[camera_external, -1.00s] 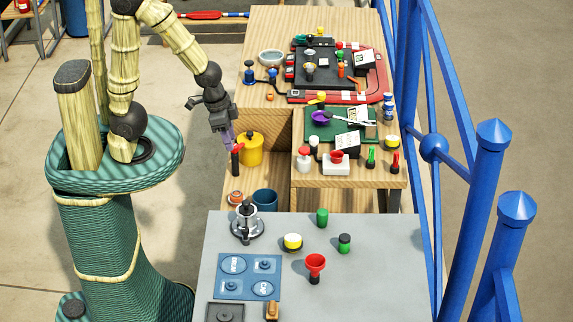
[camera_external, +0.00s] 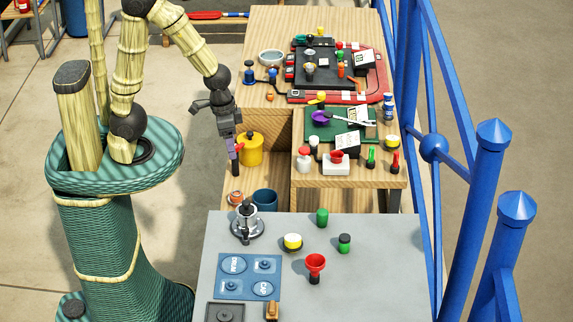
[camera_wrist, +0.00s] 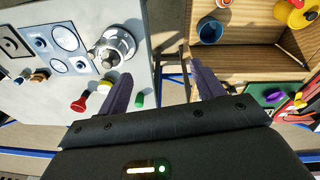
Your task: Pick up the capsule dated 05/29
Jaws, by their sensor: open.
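No date can be read on anything in view, so I cannot tell which item is the capsule dated 05/29. My gripper (camera_external: 236,150) is open and empty, pointing down near the yellow pot (camera_external: 250,149). In the wrist view my gripper's fingers (camera_wrist: 162,85) are spread over the gap between the tables.
The wooden bench (camera_external: 270,20) is cluttered. Blue railings (camera_external: 488,200) stand at the right.

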